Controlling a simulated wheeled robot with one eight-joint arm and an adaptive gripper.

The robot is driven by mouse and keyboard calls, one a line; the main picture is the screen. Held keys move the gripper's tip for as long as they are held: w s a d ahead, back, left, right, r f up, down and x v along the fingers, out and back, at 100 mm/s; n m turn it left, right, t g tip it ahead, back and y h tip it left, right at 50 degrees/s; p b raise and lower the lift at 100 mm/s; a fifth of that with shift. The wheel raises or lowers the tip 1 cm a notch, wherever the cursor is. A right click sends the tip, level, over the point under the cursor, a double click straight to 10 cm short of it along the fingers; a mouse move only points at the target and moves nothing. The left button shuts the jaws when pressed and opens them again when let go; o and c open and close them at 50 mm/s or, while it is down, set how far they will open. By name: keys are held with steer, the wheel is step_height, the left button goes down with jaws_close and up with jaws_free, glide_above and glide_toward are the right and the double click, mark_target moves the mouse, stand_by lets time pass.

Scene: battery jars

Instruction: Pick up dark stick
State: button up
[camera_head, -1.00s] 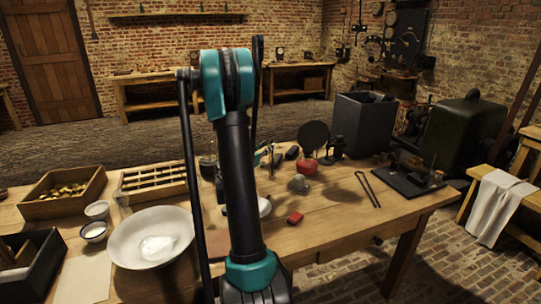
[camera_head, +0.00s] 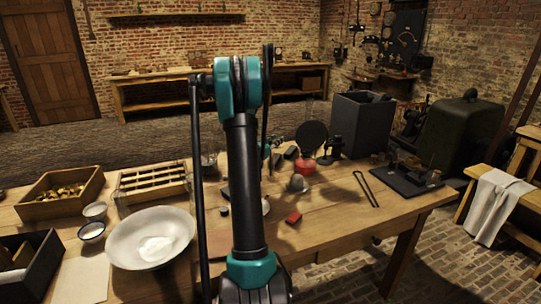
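My arm stands upright in the middle of the view and hides part of the wooden table (camera_head: 330,222). A small teal part of it shows just behind the upright link. I cannot single out the dark stick with certainty.
A white bowl (camera_head: 128,240), a box of brass pieces (camera_head: 38,211) and a slotted wooden rack (camera_head: 127,196) stand left. The front right tabletop is clear.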

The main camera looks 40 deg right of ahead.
jaws_close()
steer(key=shift+r, duration=0.15)
